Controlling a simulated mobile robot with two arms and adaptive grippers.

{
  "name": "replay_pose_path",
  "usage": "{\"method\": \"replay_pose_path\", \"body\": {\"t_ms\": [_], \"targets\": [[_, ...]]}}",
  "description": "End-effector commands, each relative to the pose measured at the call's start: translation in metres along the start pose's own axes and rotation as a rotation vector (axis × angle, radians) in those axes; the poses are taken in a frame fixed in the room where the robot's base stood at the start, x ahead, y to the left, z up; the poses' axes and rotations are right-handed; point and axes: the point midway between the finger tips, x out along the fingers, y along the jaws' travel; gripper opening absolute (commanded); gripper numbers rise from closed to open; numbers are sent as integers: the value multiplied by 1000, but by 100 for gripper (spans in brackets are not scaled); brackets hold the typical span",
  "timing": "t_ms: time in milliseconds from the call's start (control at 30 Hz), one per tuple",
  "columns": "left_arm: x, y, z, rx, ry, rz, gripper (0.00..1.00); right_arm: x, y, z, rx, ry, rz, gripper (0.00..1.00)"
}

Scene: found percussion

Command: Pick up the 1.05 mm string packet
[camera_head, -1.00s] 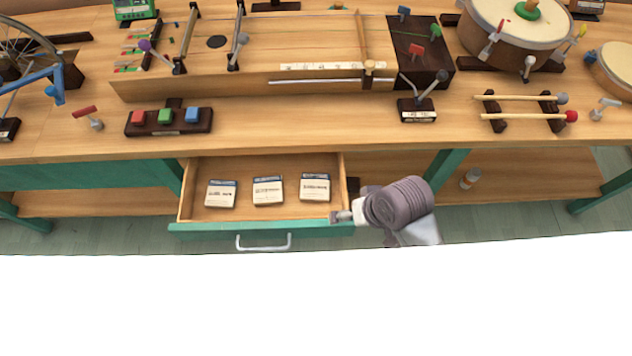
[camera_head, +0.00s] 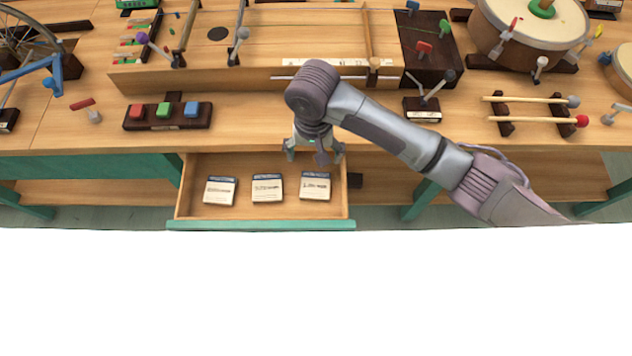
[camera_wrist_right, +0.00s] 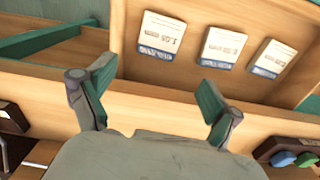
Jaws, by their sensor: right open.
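Three string packets lie flat in a row in the open wooden drawer. The 1.05 mm packet (camera_head: 315,187) is the rightmost in the head view, white with a dark blue band. In the right wrist view, turned around, it is the leftmost packet (camera_wrist_right: 161,36), and its upside-down label appears to read 1.05 mm. My right gripper (camera_head: 315,156) points down, open and empty, over the drawer's back edge, just behind that packet. In the right wrist view its two fingers (camera_wrist_right: 152,92) stand wide apart, with the packet beyond the gap between them. My left gripper is not in view.
The other two packets (camera_head: 267,188) (camera_head: 220,191) lie to the left. The drawer's green front (camera_head: 260,226) and wooden sides surround them. The bench edge is behind, with a colored button block (camera_head: 168,115), a small metal lever stand (camera_head: 421,108) and beaters (camera_head: 530,119) on it.

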Motion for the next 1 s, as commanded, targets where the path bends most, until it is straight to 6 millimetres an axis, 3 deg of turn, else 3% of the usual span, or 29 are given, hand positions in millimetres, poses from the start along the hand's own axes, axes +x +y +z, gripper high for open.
{"method": "replay_pose_path", "body": {"t_ms": [300, 567, 800, 1000], "targets": [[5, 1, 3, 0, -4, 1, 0, 61, 0, 0, -2, -1, 0, 91], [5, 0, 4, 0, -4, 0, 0, 80, 1, 0, -2, 0, -1, 91], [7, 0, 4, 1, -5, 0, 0, 116, 4, -3, -3, 0, 0, 91], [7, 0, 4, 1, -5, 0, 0, 124, 3, -3, -3, 2, -3, 91]]}}
